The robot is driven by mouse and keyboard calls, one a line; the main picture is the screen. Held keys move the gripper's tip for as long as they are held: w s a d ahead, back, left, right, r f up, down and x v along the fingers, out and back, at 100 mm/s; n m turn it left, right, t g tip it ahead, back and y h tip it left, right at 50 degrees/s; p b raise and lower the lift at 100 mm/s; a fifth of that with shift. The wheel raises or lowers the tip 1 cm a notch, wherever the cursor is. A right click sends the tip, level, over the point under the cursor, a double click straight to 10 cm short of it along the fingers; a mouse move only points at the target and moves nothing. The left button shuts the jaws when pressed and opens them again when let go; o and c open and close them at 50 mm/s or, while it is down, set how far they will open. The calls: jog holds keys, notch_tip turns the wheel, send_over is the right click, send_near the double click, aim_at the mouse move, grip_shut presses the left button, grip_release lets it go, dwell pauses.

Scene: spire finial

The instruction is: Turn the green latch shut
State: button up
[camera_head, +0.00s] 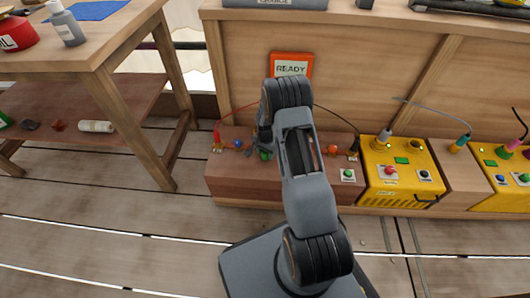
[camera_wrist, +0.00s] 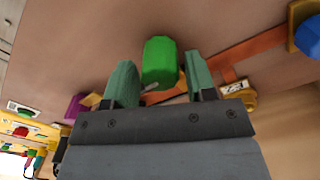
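The green latch (camera_wrist: 160,60) is a rounded green knob on the brown wooden box in the wrist view. An orange-brown strip runs by its base. My gripper (camera_wrist: 163,78) is open, with one teal finger on each side of the green latch and narrow gaps visible at both sides. In the head view my gripper (camera_head: 264,137) is over the left half of the wooden box (camera_head: 228,185), and my arm hides much of it. Only a small bit of green (camera_head: 265,155) shows beneath it there.
A blue knob (camera_wrist: 309,36) is at the right of the wrist view, and a purple piece (camera_wrist: 76,106) is at the left. In the head view a yellow control box (camera_head: 394,190) stands right of the wooden box, with cables around. A wooden table (camera_head: 95,60) stands left.

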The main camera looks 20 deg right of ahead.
jog(key=shift+o, duration=0.6)
jog(key=shift+a, duration=0.15)
notch_tip(320, 180, up, 14)
jog(key=p, duration=0.5)
jog(key=shift+w, duration=0.15)
jog(key=shift+a+f, duration=0.1)
jog(key=s+a+r+n+t+p, duration=0.15)
jog(key=r+p, duration=0.35)
jog(key=r, duration=0.5)
jog(key=s+a+r+n+p, duration=0.25)
jog(key=r+p, duration=0.25)
jog(key=r, duration=0.5)
jog(key=s+a+r+n+p, duration=0.1)
jog(key=s+a+r+p, duration=0.15)
jog(key=r+p, duration=0.6)
jog(key=s+a+r+n+p, duration=0.1)
jog(key=s+r+p, duration=0.3)
jog(key=r, duration=0.4)
jog(key=s+a+r+n+t+p, duration=0.1)
jog(key=s+a+r+n+p, duration=0.1)
jog(key=s+r, duration=0.4)
jog(key=s+a+r+n+t+p, duration=0.1)
jog(key=s+r+n+p, duration=0.2)
jog(key=s+r+p, duration=0.3)
notch_tip(320, 180, up, 6)
jog(key=shift+a+f+p, duration=0.15)
jog(key=shift+a+p, duration=0.1)
jog(key=shift+p, duration=0.3)
